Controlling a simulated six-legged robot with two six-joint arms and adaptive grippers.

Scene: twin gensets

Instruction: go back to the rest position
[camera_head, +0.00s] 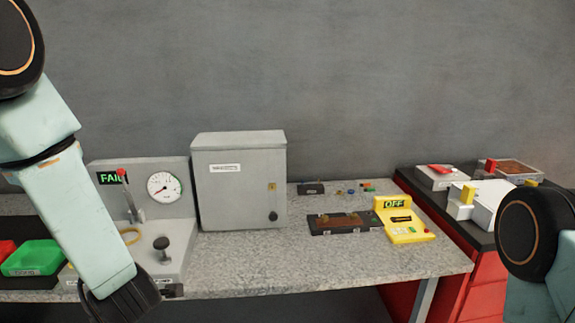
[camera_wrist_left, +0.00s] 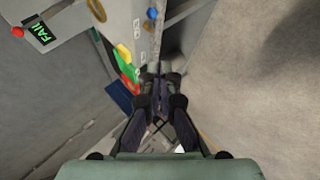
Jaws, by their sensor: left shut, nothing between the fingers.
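My left arm (camera_head: 75,205) comes in from the left and hangs down in front of the bench's left part. My left gripper (camera_head: 125,302) is at the lower edge of the head view, in front of the grey gauge panel. In the left wrist view its fingers (camera_wrist_left: 160,80) are close together with nothing held. Only a joint of my right arm (camera_head: 535,235) shows at the right edge; its gripper is out of the picture.
The speckled bench (camera_head: 280,262) carries a gauge panel (camera_head: 180,215) reading FAIL, a grey cabinet (camera_head: 240,185) and a yellow device (camera_head: 408,230) reading OFF. A green tray (camera_head: 35,258) is left of my arm. A red cabinet (camera_head: 485,285) stands right.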

